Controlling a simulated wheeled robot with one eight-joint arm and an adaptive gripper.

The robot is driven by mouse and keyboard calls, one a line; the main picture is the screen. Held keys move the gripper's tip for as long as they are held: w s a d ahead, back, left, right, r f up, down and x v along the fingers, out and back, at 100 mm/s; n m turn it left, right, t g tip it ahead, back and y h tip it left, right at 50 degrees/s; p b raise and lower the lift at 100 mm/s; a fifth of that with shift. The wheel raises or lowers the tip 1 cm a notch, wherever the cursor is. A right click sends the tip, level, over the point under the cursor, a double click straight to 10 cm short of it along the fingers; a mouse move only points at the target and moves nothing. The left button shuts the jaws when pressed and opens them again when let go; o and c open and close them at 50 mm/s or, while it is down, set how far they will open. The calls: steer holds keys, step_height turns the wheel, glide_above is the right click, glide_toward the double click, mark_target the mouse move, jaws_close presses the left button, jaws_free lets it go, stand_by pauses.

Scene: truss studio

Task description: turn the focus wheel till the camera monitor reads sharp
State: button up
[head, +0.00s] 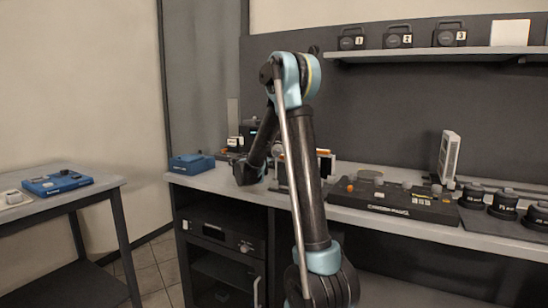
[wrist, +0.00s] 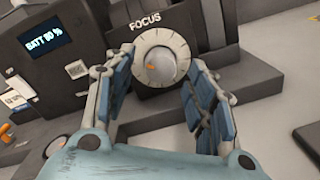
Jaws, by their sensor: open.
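The focus wheel (wrist: 160,58) is a pale round dial with tick marks around its rim and a small orange mark left of its hub. It sits on a dark housing under the word FOCUS. My gripper (wrist: 161,66) is open, with its blue-padded fingers on either side of the wheel; I cannot tell whether they touch it. In the head view my gripper (head: 250,168) is at the bench's left part, and the wheel is not clearly visible. A small screen (wrist: 45,42) left of the wheel reads "BATT 80 %". I cannot make out a sharpness reading.
A blue case (head: 191,164) sits on the bench's left end. A dark control panel (head: 394,201), a white upright panel (head: 449,158) and several lenses (head: 504,204) stand to the right. A shelf (head: 440,55) hangs above. A side table (head: 100,182) stands left, across a floor gap.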

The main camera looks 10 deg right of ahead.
steer(key=v, duration=0.9)
steer(key=shift+s+a+f, duration=0.1)
